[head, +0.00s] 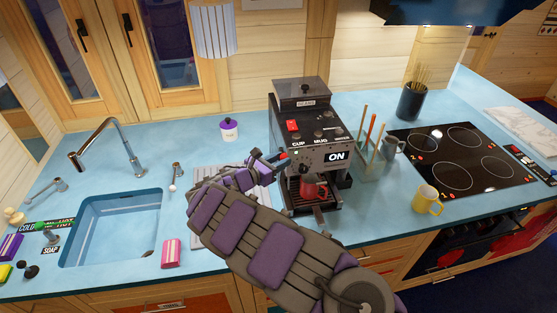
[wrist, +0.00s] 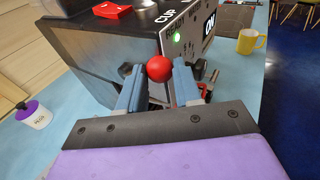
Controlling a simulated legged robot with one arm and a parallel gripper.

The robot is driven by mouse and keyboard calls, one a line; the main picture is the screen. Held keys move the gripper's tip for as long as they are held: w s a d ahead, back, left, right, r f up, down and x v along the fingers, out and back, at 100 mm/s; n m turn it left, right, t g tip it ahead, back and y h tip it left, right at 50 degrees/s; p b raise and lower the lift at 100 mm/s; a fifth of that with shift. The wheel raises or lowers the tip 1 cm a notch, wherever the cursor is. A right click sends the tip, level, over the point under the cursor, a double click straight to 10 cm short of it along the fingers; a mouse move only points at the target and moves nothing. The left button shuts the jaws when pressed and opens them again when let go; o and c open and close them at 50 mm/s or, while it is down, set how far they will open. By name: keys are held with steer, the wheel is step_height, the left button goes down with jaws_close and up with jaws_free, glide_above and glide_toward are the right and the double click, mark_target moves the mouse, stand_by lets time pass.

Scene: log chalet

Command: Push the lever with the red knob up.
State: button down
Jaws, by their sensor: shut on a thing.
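The lever's red knob (wrist: 158,68) sits between the two blue fingers of my gripper (wrist: 157,88) in the wrist view, at the side of the dark coffee machine (wrist: 120,55). My gripper is shut on it; the lever's shaft is mostly hidden by the fingers. In the head view my gripper (head: 277,160) is at the left front of the coffee machine (head: 341,176), and only a small bit of red shows there. The machine has an "ON" label, and a green light (wrist: 177,38) is lit beside "READY".
A red cup (head: 312,188) stands under the machine's spout. A glass holder with sticks (head: 371,168), a yellow mug (head: 427,200) and the cooktop (head: 463,157) are to the right. The sink (head: 112,225) and a purple-lidded jar (head: 229,131) are to the left.

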steer(key=shift+w+r, duration=0.1)
steer(key=c, duration=1.2)
jaws_free()
steer(key=shift+o, duration=0.9)
steer(key=shift+w, duration=0.2)
steer(key=shift+o, duration=1.2)
steer(key=shift+s, duration=0.15)
steer(key=shift+a, duration=0.1)
steer(key=v, duration=1.7)
steer(key=shift+a, duration=0.1)
